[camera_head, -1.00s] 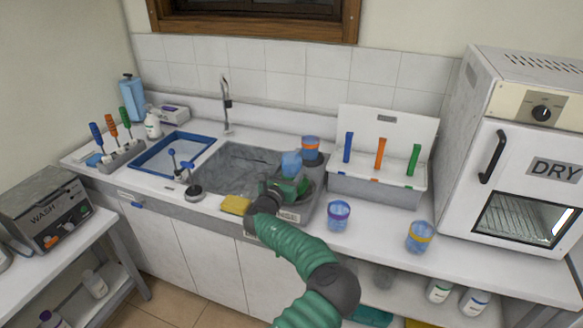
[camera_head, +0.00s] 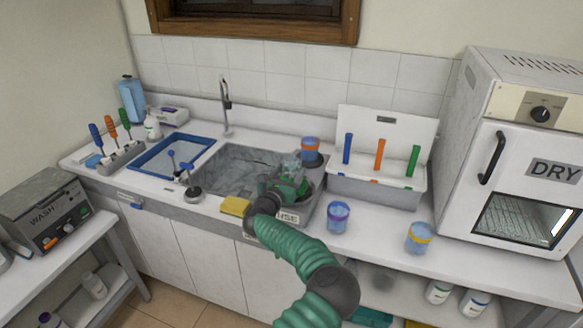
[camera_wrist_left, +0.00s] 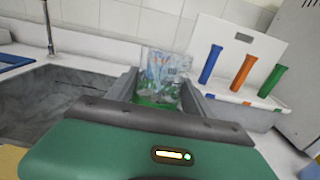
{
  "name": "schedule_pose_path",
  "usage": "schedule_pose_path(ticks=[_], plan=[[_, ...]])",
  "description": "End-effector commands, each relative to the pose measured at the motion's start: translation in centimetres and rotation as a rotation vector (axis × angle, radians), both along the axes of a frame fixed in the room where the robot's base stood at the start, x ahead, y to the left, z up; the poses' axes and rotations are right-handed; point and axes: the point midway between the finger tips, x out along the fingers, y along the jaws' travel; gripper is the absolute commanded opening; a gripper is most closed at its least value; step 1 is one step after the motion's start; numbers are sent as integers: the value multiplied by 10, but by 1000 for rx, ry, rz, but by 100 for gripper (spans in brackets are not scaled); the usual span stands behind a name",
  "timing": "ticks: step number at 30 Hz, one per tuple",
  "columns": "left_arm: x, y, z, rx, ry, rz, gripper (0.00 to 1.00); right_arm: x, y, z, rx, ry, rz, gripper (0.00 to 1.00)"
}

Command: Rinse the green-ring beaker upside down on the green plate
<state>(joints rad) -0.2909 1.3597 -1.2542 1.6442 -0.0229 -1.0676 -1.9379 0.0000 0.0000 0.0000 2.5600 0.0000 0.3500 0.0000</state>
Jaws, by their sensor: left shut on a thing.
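My left gripper (camera_head: 288,188) is over the right end of the sink, by the rinse station whose front label is partly covered. It is shut on the green-ring beaker (camera_head: 291,165). In the left wrist view the beaker (camera_wrist_left: 166,68) stands between the fingers, with green (camera_wrist_left: 155,103) at its lower end. Pale, splash-like streaks cover the beaker and blur its outline. The beaker looks upside down. The gripper hides the beaker's lower part and most of the green plate, so I cannot tell whether they touch. My right gripper is out of view.
An orange-ring beaker (camera_head: 310,146) stands just behind. A purple-ring beaker (camera_head: 338,217) and a yellow-ring beaker (camera_head: 419,237) stand on the counter at right. A white rack (camera_head: 375,190) with coloured handles, a yellow sponge (camera_head: 235,206) and the faucet (camera_head: 226,105) surround the sink (camera_head: 235,170).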

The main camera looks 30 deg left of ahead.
Motion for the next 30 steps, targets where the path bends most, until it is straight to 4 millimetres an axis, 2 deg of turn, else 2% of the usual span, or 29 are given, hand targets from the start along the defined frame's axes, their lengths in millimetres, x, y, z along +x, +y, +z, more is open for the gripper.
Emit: schedule_pose_path(ticks=[11, 30], plan=[[0, 0, 2, 0, 1, 0, 20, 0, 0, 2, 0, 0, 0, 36], [0, 0, 64, 1, -1, 1, 20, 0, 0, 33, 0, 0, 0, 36]])
